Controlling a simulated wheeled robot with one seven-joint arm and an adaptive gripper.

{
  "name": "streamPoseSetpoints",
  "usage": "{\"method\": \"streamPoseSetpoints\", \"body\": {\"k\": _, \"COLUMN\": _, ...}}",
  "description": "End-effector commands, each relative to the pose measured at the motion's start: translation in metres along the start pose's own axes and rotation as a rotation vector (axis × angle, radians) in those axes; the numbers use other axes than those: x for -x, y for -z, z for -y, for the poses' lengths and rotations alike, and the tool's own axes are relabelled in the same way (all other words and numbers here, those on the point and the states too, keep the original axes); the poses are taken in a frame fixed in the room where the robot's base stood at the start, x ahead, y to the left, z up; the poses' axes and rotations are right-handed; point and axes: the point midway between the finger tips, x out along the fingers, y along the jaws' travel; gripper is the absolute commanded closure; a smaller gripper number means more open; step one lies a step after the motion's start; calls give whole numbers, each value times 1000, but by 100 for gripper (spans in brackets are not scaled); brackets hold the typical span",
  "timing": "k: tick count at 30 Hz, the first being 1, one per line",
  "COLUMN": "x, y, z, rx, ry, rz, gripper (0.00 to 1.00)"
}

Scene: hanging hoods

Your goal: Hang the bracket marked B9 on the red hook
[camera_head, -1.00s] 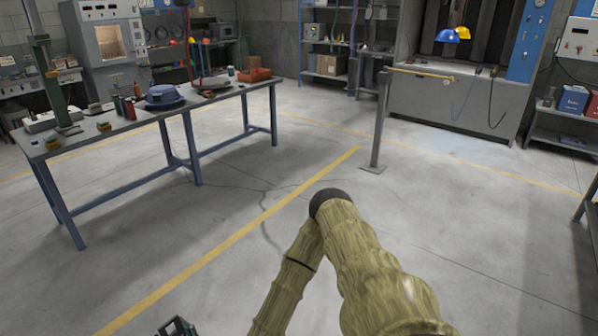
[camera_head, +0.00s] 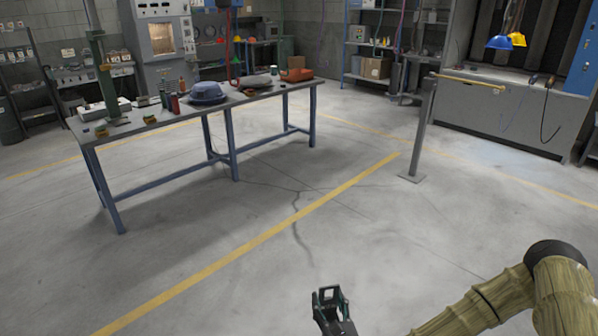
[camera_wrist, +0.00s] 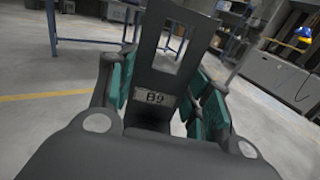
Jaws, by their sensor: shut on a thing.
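The bracket marked B9 (camera_wrist: 160,128) is a dark grey plate with a rectangular window and a white label reading B9. It stands upright in the wrist view, between the green-padded fingers of my gripper (camera_wrist: 161,100), which are shut on it. In the head view my gripper (camera_head: 331,298) is low at the bottom centre, over bare floor and away from the table. The bracket is small there.
A grey post (camera_head: 420,130) with a yellow bar (camera_head: 470,82) stands right of centre. Blue and yellow lamps hang beyond it. The middle floor is clear.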

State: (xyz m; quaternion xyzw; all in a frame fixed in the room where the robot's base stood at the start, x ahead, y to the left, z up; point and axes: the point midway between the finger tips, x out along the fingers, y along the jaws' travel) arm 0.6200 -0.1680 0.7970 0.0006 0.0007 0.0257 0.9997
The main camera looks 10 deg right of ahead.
Motion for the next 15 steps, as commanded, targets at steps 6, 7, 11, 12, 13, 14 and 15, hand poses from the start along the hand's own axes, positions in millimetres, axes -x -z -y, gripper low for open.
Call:
{"method": "streamPoseSetpoints", "body": {"k": 6, "x": -43, "y": -62, "z": -18, "rx": 1, "ry": -115, "rz": 9, "gripper": 89}}
{"method": "streamPoseSetpoints", "body": {"k": 7, "x": -48, "y": -70, "z": -20, "rx": 1, "ry": -132, "rz": 10, "gripper": 89}}
{"method": "streamPoseSetpoints", "body": {"k": 11, "x": -69, "y": -106, "z": -30, "rx": 1, "ry": -204, "rz": 8, "gripper": 89}}
{"method": "streamPoseSetpoints", "body": {"k": 12, "x": -75, "y": -117, "z": -34, "rx": 2, "ry": -226, "rz": 9, "gripper": 89}}
{"method": "streamPoseSetpoints", "body": {"k": 13, "x": -80, "y": -125, "z": -36, "rx": 2, "ry": -243, "rz": 9, "gripper": 89}}
{"method": "streamPoseSetpoints", "body": {"k": 14, "x": -84, "y": -134, "z": -39, "rx": 2, "ry": -260, "rz": 9, "gripper": 89}}
{"method": "streamPoseSetpoints", "body": {"k": 15, "x": -89, "y": -146, "z": -42, "rx": 2, "ry": -282, "rz": 9, "gripper": 89}}
